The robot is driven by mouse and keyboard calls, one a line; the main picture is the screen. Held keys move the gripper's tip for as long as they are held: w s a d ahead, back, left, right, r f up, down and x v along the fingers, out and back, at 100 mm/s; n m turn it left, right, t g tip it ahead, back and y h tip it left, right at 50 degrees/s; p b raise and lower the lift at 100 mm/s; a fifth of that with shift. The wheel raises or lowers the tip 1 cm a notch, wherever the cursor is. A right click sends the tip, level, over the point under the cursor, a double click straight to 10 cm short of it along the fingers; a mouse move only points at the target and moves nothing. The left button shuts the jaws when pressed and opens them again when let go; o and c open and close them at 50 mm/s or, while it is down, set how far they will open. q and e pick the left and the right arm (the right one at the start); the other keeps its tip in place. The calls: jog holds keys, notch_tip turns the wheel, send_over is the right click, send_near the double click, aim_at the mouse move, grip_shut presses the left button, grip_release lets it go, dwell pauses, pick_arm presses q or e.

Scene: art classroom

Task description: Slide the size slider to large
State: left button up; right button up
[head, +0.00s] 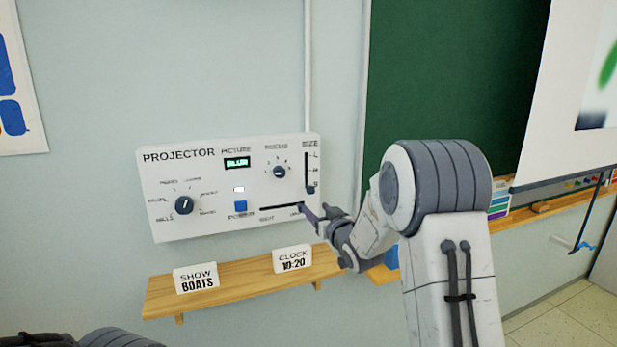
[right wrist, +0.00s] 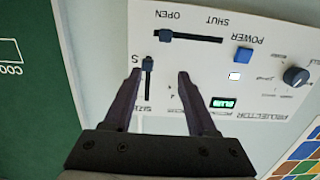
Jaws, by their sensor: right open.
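The size slider is a dark upright slot on the white projector panel (head: 160,225), marked L at the top and S at the bottom. Its blue-grey knob (head: 310,189) sits at the S end. The right wrist view shows the panel upside down, with the knob (right wrist: 149,63) between my finger lines near the left finger. My right gripper (head: 314,211) is open and empty, pointing at the panel just below the knob. Its two dark fingers (right wrist: 160,76) are spread; I cannot tell how far they are from the panel. Only dark parts of my left arm show at the bottom left.
A horizontal slider (right wrist: 195,38) marked OPEN and SHUT lies close to the size slider, its knob toward OPEN. A blue power button (head: 240,207) and two dials are on the panel. A wooden shelf (head: 235,277) with two signs is below. A chalkboard (head: 440,80) is right.

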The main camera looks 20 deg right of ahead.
aim_at(312, 190)
jog(key=shift+t, duration=0.4)
jog(key=w+p, duration=0.1)
jog(key=w, duration=0.2)
jog(key=w+d+r+p, duration=0.1)
jog(key=w+p, duration=0.1)
jog(key=w, duration=0.1)
jog(key=w+p, duration=0.2)
jog(key=w, duration=0.1)
jog(key=shift+w+d+r, duration=0.3)
jog(key=shift+d, duration=0.1)
jog(key=shift+w+f+p, duration=0.1)
jog(key=shift+w+p, duration=0.2)
jog(key=shift+w, duration=0.3)
grip_shut()
jog(key=shift+a, duration=0.1)
